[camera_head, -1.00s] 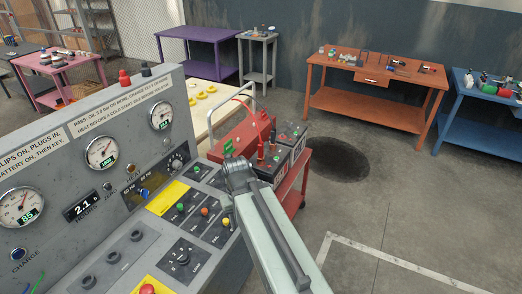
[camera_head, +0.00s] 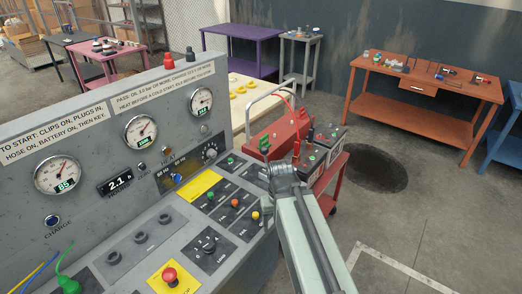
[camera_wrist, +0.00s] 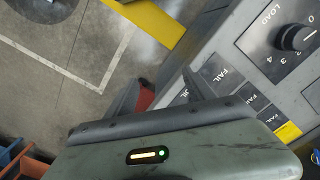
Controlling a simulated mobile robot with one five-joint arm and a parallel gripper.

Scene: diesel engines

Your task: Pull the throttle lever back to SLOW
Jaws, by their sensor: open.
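No throttle lever or SLOW mark can be made out in either view. The grey control panel (camera_head: 130,225) fills the left and lower part of the head view, with gauges, small lamps and knobs. My gripper shows in the wrist view (camera_wrist: 163,88) with its two dark fingers apart and nothing visible between them. In the head view my arm's end is over the panel's right edge, and the fingers cannot be made out there. The LOAD knob (camera_wrist: 298,38) and several FAIL labels are on the panel to the right of the fingers in the wrist view.
A red emergency button (camera_head: 170,276) and a LOAD knob (camera_head: 208,243) are on the sloping panel. A red cart (camera_head: 325,183) with batteries (camera_head: 326,142) stands close behind my arm. An orange table (camera_head: 425,85) is at the back right. Grey floor is clear on the right.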

